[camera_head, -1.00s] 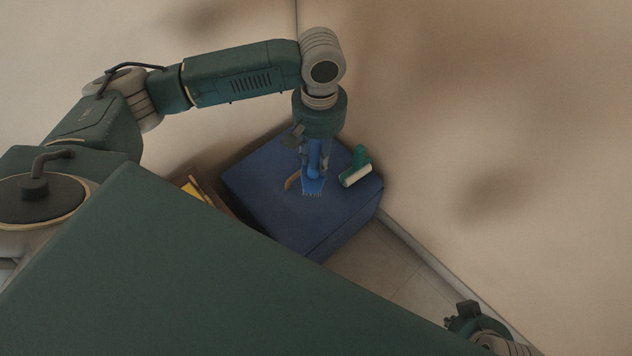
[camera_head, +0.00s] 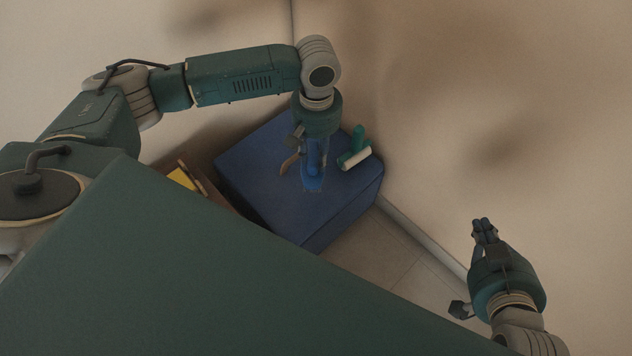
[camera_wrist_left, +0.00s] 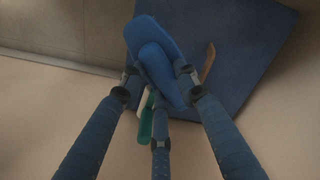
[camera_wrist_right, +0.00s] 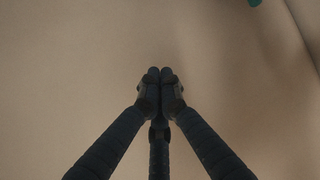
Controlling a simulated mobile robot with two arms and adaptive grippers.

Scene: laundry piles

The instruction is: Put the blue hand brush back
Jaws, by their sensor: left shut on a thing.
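The blue hand brush (camera_head: 314,183) is in my left gripper (camera_head: 313,165), above the blue box-like surface (camera_head: 258,164) in the corner. In the left wrist view the brush (camera_wrist_left: 155,45) sits between the fingers (camera_wrist_left: 158,90), and its blue body points away from the wrist. Whether the brush touches the surface I cannot tell. My right gripper (camera_head: 484,226) is at the lower right in the head view, away from the box. In the right wrist view its fingertips (camera_wrist_right: 160,75) are together with nothing seen between them.
A green and white roller-like item (camera_head: 355,155) lies on the box's right side. A brown, thin item (camera_head: 289,163) is left of the brush. A wooden container with something yellow (camera_head: 183,179) stands left of the box. Walls meet closely behind the box.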

